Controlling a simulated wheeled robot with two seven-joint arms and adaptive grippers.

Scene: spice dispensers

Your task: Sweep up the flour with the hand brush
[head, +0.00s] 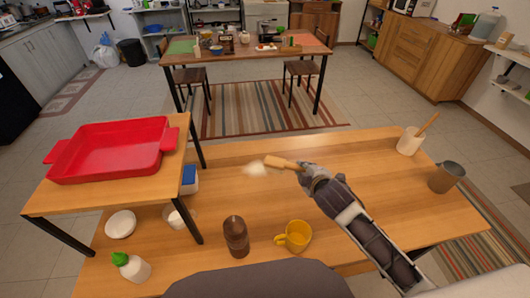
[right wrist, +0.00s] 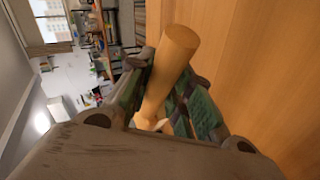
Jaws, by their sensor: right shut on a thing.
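My right gripper (head: 307,173) is shut on the wooden handle of the hand brush (head: 283,163), over the far middle of the wooden table (head: 330,165). The brush points left, away from the gripper. In the right wrist view the round tan handle (right wrist: 168,70) passes between the fingers (right wrist: 165,95). A pale whitish patch (head: 254,168) shows at the brush's left end. I cannot tell how much of it is flour and how much is bristles, or whether the brush touches the table. My left gripper is not in view.
A red tray (head: 110,178) sits on a raised wooden stand at the left. A yellow mug (head: 293,236), a brown dispenser (head: 236,236), a white crock (head: 408,142) and a grey cup (head: 446,176) stand on the table.

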